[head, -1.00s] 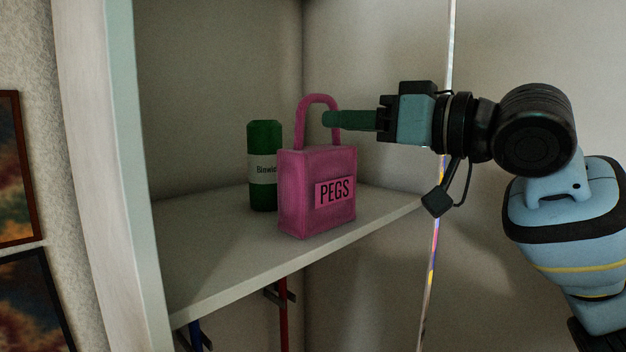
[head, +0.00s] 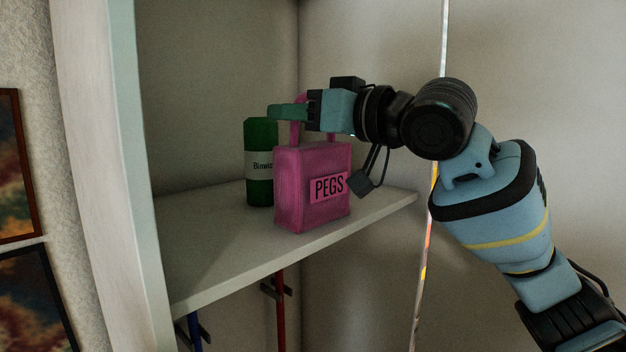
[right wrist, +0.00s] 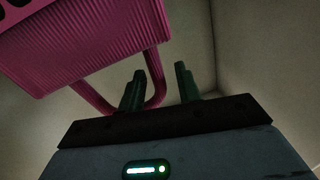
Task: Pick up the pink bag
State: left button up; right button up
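The pink bag (head: 313,205), labelled PEGS, stands upright on the white shelf (head: 225,268). Its looped handle is partly hidden behind my right gripper (head: 286,112) in the head view. In the right wrist view the bag (right wrist: 80,45) fills the upper left, with its handle hanging toward the fingers. My right gripper (right wrist: 158,86) is open there, its green fingers apart. One side of the handle loop shows between them, and one finger appears inside the loop. I cannot tell whether they touch the handle. My left gripper is not in view.
A green bottle (head: 258,165) stands just left of and behind the bag. The cabinet's side panel (head: 120,150) bounds the shelf on the left. Bare shelf lies in front of the bottle. Blue and red poles (head: 281,310) show below the shelf.

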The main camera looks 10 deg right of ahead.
jog(key=shift+w, duration=0.1)
grip_shut()
dwell(0.5)
